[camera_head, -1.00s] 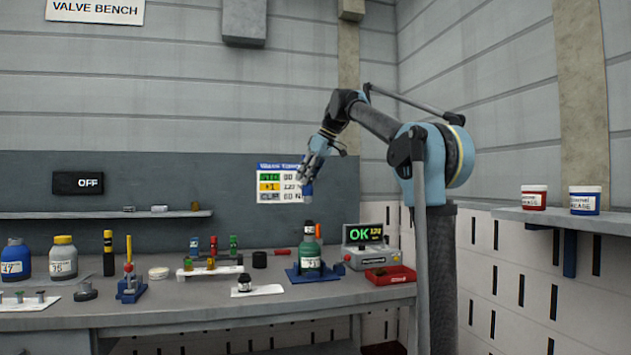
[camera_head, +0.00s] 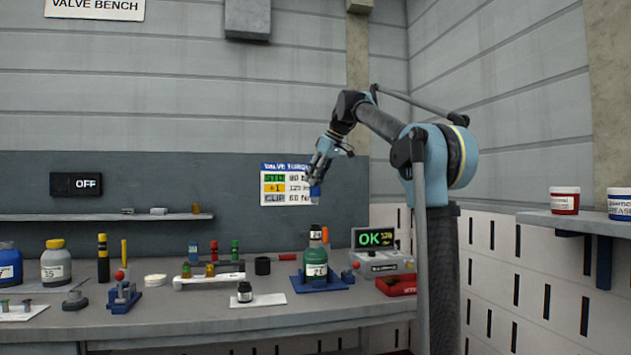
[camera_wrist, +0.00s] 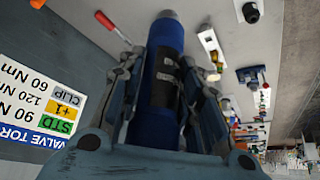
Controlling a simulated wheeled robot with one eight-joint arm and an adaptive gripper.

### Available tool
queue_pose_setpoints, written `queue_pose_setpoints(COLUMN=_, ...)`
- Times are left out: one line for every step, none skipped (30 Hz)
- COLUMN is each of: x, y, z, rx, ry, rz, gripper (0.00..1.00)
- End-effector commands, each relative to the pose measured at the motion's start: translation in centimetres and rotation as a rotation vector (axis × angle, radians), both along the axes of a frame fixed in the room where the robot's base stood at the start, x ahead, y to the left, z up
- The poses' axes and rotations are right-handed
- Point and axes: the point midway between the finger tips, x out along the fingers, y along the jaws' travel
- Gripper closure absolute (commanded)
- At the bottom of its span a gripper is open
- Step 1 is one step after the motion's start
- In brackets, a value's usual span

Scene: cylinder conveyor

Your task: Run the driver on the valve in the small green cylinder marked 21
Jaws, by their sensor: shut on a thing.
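The small green cylinder (camera_head: 316,262) stands upright in a blue base (camera_head: 336,284) on the bench. It has a white label whose digits are too small to read surely, and a dark neck with the valve at its top. My gripper (camera_head: 319,178) is shut on a blue driver (camera_head: 315,194), pointing down and held in the air above the cylinder, with a clear gap between them. In the wrist view the driver (camera_wrist: 167,42) fills the middle between my gripper's fingers. The cylinder is not clearly visible there.
A tester with a green OK display (camera_head: 376,239) and a red tray (camera_head: 397,285) stand right of the cylinder. The air around the driver looks clear.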

Motion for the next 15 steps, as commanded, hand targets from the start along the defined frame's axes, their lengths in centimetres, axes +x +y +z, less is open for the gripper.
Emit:
queue_pose_setpoints(x=0.0, y=0.0, z=0.0, rx=0.001, ry=0.000, rz=-0.001, gripper=1.00)
queue_pose_setpoints(x=0.0, y=-0.1, z=-0.1, rx=0.001, ry=0.000, rz=-0.001, gripper=1.00)
queue_pose_setpoints(x=0.0, y=-0.1, z=-0.2, rx=0.001, ry=-0.001, rz=-0.001, gripper=1.00)
queue_pose_setpoints(x=0.0, y=-0.1, z=-0.3, rx=0.001, ry=-0.001, rz=-0.001, gripper=1.00)
queue_pose_setpoints(x=0.0, y=-0.1, z=-0.4, rx=0.001, ry=-0.001, rz=-0.001, gripper=1.00)
queue_pose_setpoints(x=0.0, y=-0.1, z=-0.6, rx=0.001, ry=-0.001, rz=-0.001, gripper=1.00)
queue_pose_setpoints(x=0.0, y=-0.1, z=-0.8, rx=0.001, ry=-0.001, rz=-0.001, gripper=1.00)
queue_pose_setpoints(x=0.0, y=-0.1, z=-1.0, rx=0.001, ry=-0.001, rz=-0.001, gripper=1.00)
queue_pose_setpoints(x=0.0, y=-0.1, z=-1.3, rx=0.001, ry=-0.001, rz=-0.001, gripper=1.00)
queue_pose_setpoints(x=0.0, y=-0.1, z=-1.5, rx=0.001, ry=-0.001, rz=-0.001, gripper=1.00)
queue_pose_setpoints(x=0.0, y=-0.1, z=-1.8, rx=0.001, ry=-0.001, rz=-0.001, gripper=1.00)
queue_pose_setpoints(x=0.0, y=-0.1, z=-2.1, rx=0.001, ry=-0.001, rz=-0.001, gripper=1.00)
queue_pose_setpoints(x=0.0, y=-0.1, z=-2.4, rx=0.001, ry=-0.001, rz=-0.001, gripper=1.00)
queue_pose_setpoints(x=0.0, y=-0.1, z=-2.7, rx=0.001, ry=-0.001, rz=-0.001, gripper=1.00)
queue_pose_setpoints(x=0.0, y=-0.1, z=-3.0, rx=0.001, ry=-0.001, rz=-0.001, gripper=1.00)
